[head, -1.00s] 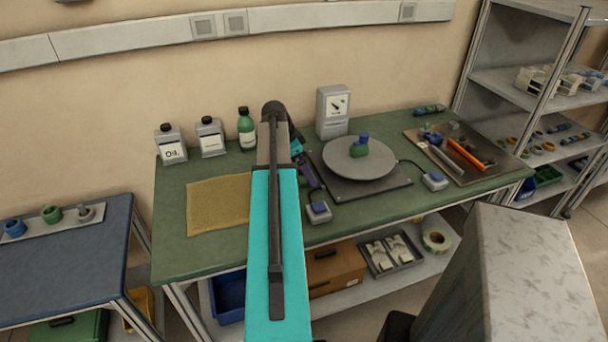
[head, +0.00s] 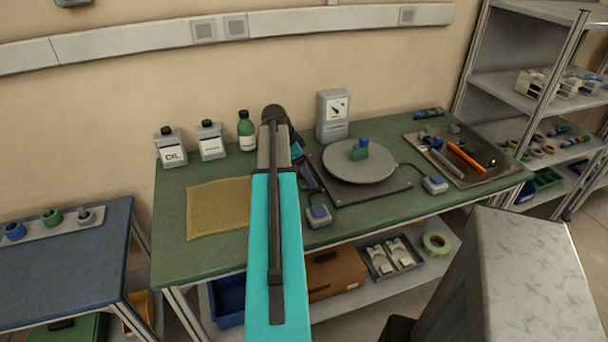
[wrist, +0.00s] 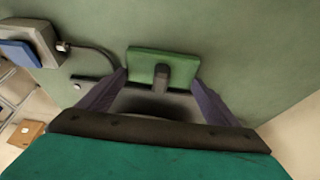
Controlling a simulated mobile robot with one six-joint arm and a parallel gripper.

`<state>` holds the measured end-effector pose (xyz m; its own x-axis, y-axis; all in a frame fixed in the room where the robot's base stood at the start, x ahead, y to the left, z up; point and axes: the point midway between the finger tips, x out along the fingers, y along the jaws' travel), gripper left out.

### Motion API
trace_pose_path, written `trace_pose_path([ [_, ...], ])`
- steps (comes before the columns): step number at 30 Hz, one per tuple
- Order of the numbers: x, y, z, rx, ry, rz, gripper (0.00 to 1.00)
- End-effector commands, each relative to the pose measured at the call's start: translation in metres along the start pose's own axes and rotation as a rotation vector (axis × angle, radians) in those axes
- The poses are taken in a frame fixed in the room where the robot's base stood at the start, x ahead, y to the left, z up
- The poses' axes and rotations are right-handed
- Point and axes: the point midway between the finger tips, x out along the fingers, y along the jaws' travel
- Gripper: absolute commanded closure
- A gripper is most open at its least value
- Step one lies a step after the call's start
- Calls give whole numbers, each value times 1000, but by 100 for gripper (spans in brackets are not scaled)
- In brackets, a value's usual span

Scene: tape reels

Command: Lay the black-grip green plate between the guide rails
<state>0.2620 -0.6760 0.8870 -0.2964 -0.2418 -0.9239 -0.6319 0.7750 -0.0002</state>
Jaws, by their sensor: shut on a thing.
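In the wrist view the green plate (wrist: 145,62) lies flat-on over the green bench top, with its short black grip (wrist: 161,78) pointing toward me. My gripper (wrist: 160,76) has its two dark purple fingers at either side of the plate, and it is shut on it. I cannot tell whether the plate touches the bench. In the head view my arm hides the plate, and only part of my gripper (head: 309,176) shows beside the turntable. I cannot make out the guide rails in either view.
A control box with a blue button (head: 319,215) sits close to my gripper; it also shows in the wrist view (wrist: 28,42), with a cable. The turntable (head: 372,169) carries a blue and green piece. Bottles (head: 246,131) stand behind, and a yellow mat (head: 217,210) lies left.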

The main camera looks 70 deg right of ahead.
Motion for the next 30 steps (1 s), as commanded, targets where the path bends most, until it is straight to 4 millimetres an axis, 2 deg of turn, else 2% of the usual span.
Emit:
trace_pose_path([
  [8,-12,0,-5,0,0,-1,43],
  [24,-73,-1,-31,1,1,-2,43],
  [30,-88,-1,-37,0,1,-1,43],
])
